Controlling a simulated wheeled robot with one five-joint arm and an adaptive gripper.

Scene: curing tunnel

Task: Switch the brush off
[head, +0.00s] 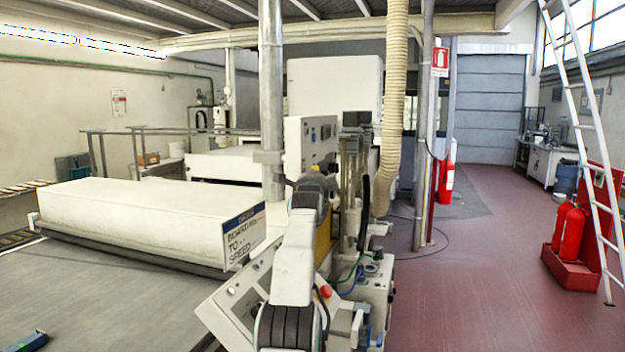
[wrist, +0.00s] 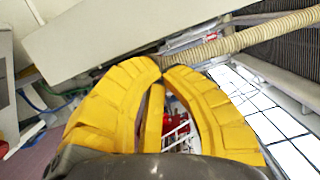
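My gripper (wrist: 161,66) shows in the wrist view with its yellow fingers bent together and the tips almost meeting. Nothing shows between them. In the head view, my arm hides most of the gripper. A tilted white control panel (head: 232,302) with small dark knobs or buttons stands beside my arm, at its left. An upright white panel (head: 309,137) with a small display stands behind my arm. I cannot tell which control belongs to the brush, and no brush is clearly visible. A pale machine housing (wrist: 110,30) is close behind the fingers in the wrist view.
A long white cover (head: 150,207) over a grey belt (head: 90,290) fills the left. A metal post (head: 271,110) and a ribbed hose (head: 393,90) rise near the machine. Red extinguishers (head: 567,232) and a ladder (head: 590,150) stand right. The red floor (head: 470,290) between is free.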

